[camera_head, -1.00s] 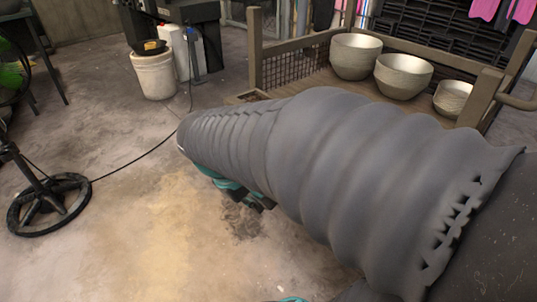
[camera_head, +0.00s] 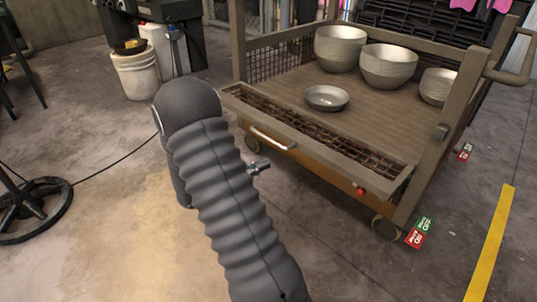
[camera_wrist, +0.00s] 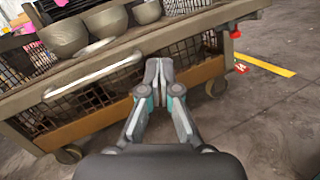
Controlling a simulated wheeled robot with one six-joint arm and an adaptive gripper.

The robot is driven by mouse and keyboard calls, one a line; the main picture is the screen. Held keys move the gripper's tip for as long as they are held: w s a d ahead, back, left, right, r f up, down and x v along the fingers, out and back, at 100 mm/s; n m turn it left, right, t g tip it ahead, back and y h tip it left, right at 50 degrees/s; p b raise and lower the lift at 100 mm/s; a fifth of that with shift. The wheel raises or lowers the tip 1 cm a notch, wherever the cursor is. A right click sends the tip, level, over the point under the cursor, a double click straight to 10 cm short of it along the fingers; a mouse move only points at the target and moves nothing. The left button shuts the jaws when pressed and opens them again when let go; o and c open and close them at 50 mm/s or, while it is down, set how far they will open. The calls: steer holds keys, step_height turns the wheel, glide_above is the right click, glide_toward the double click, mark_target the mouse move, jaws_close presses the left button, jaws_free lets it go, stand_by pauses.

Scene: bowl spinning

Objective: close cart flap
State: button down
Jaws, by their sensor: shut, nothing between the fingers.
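The cart (camera_head: 440,130) stands at the right in the head view. Its front flap (camera_head: 320,142), a framed mesh panel with a pale handle (camera_head: 272,138), is tilted outward and down, not upright. In the wrist view the flap's rail (camera_wrist: 200,25) and handle (camera_wrist: 92,77) run across in front of me. My gripper (camera_wrist: 158,68) is shut and empty, its fingertips in front of the rail, right of the handle. I cannot tell whether they touch it. My grey arm covers most of the gripper in the head view.
Several metal bowls (camera_head: 340,48) and a shallow dish (camera_head: 326,98) sit on the cart deck. Brake tags (camera_head: 419,233) mark a wheel. A bucket (camera_head: 136,73) and a round-based stand (camera_head: 35,212) are at the left.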

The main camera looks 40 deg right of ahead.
steer(key=w+f+n+t+h+b, duration=0.1)
steer(key=w+f+n+t+h, duration=0.45)
steer(key=f, duration=0.55)
steer(key=w+d+r+n+t+y+b, duration=0.1)
steer(key=d+r, duration=0.6)
steer(key=d, duration=0.1)
steer(key=shift+w+d+r+y, duration=0.2)
steer(key=shift+d+r+y, duration=0.15)
steer(key=shift+n+t, duration=0.25)
steer(key=shift+t, duration=0.2)
